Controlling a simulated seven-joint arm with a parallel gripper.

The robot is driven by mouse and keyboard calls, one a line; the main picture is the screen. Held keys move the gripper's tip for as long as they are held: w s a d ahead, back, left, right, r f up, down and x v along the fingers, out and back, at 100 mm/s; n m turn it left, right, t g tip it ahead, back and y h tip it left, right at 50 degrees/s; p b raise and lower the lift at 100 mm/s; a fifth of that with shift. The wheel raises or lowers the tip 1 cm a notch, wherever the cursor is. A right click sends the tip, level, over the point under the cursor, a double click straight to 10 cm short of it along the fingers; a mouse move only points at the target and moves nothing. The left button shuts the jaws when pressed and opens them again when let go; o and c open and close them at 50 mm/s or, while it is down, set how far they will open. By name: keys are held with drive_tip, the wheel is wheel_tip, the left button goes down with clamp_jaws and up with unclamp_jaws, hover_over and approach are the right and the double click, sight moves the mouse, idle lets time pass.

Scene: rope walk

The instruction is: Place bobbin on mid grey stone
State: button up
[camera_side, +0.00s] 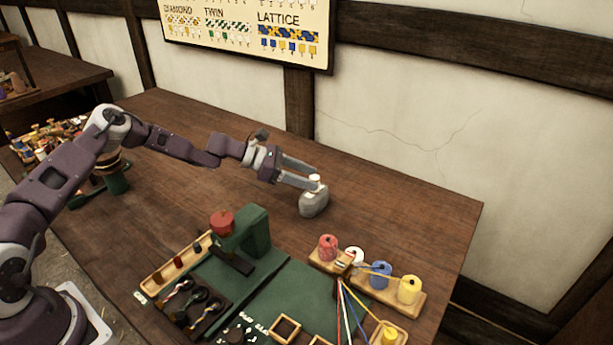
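A small pale bobbin (314,181) stands upright at the top of a grey stone (314,203), towards the back right of the wooden table. The stone is rounded and sits alone on bare wood. My gripper (315,179) reaches in from the left, with its two fingers apart and their tips on either side of the bobbin. The view is too small to tell whether the fingers press on the bobbin or whether it rests fully on the stone. No other grey stone is clear in this view.
A green machine with a red knob (222,222) stands front centre. A wooden rack with red, white, blue and yellow spools (381,275) and strung cords is at front right. A long tray (178,264) and dark tools lie front left. Bare table surrounds the stone.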

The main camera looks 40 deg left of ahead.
drive_tip(key=shift+r, duration=0.15)
drive_tip(key=v, duration=1.2)
drive_tip(key=s+d+r+m+g+y, duration=0.5)
drive_tip(key=s+d+r+m, duration=0.65)
drive_tip(key=s+m, duration=0.25)
drive_tip(key=s+r+m+t+y, duration=0.1)
drive_tip(key=s+m, duration=0.4)
drive_tip(key=s, duration=0.8)
drive_tip(key=s+r+m+t+y, duration=0.1)
drive_tip(key=s+r+m+y, duration=0.3)
drive_tip(key=s, duration=0.9)
wheel_tip(320, 180, up, 2)
drive_tip(key=m, duration=0.2)
drive_tip(key=shift+a+r+m+t, duration=0.15)
drive_tip(key=shift+a+m+t, duration=0.15)
drive_tip(key=shift+a+t, duration=0.1)
